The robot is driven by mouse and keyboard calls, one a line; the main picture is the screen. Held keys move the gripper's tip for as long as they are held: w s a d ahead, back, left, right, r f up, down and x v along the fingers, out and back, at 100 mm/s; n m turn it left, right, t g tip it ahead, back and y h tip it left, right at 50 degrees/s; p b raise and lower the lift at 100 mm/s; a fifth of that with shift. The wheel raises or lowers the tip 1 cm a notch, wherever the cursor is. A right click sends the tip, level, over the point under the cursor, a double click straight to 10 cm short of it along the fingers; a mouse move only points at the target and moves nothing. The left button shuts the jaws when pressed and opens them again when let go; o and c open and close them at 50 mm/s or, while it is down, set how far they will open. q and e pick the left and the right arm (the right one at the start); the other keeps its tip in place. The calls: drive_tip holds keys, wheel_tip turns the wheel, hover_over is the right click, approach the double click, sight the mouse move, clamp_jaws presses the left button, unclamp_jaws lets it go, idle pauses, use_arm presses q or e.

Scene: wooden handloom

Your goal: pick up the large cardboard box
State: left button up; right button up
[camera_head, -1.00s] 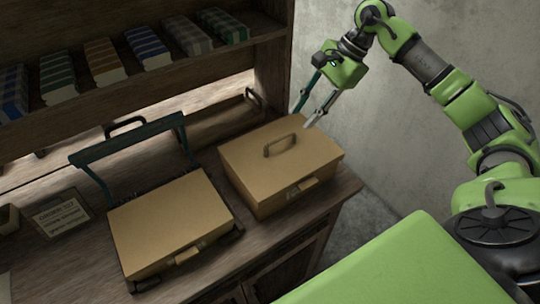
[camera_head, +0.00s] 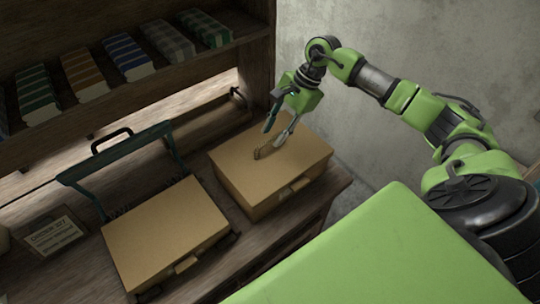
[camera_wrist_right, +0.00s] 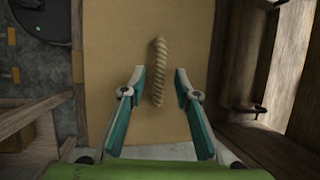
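A tan cardboard box (camera_head: 235,176) stands at the right end of the wooden counter, with a curved handle (camera_head: 263,153) on its lid. My right gripper (camera_head: 272,134) is open just above this handle, pointing down. In the right wrist view, the ropelike handle (camera_wrist_right: 159,60) runs lengthwise between the spread fingertips (camera_wrist_right: 161,78), apart from both, over the box lid (camera_wrist_right: 110,60). A second tan box (camera_head: 165,235) lies to its left on the counter, by a dark teal handle frame (camera_head: 120,150). Which box is called large, I cannot tell. My left gripper is out of view.
A shelf of cloth-covered bundles (camera_head: 127,60) rises behind the counter. A small sign (camera_head: 52,242) stands at the left. A concrete wall (camera_head: 400,40) is at the right. The counter's right edge (camera_head: 345,180) lies close to the handled box.

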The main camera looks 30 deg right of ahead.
sight(269, 139)
drive_tip(key=p+x, duration=0.1)
drive_tip(key=x, duration=0.2)
drive_tip(key=shift+a+f+p, duration=0.1)
drive_tip(key=shift+f+p, duration=0.05)
drive_tip(key=shift+p, duration=0.15)
drive_tip(key=shift+w+f, duration=0.1)
drive_tip(key=shift+f, duration=0.15)
clamp_jaws()
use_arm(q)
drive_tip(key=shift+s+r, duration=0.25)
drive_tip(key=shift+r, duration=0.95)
